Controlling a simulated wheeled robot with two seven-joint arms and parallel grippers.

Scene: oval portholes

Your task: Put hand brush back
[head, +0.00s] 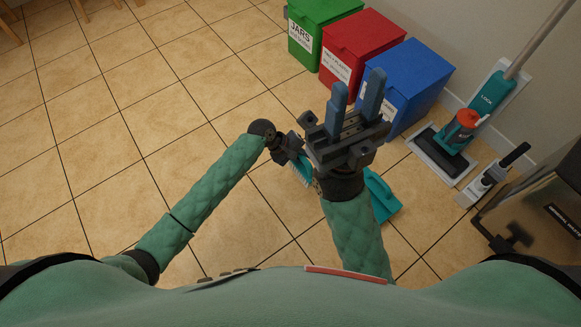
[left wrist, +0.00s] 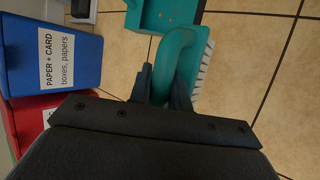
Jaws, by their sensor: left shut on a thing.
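The hand brush (left wrist: 178,55) is teal with pale bristles. In the left wrist view its curved handle lies between the fingers of my left gripper (left wrist: 162,88), which is shut on it. In the head view the brush (head: 303,171) shows only partly, beside my left gripper (head: 293,154). A teal dustpan (head: 381,196) is partly hidden behind my right arm. In the left wrist view the dustpan (left wrist: 150,17) is beside the brush, with small specks on it. My right gripper (head: 357,92) is open and empty, its fingers apart, just right of the left gripper.
Green (head: 318,35), red (head: 362,46) and blue (head: 408,80) bins stand along the wall at the back right. A teal floor cleaner (head: 462,130) stands on a base right of them, and a smaller grey-white device (head: 488,182) is nearby.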

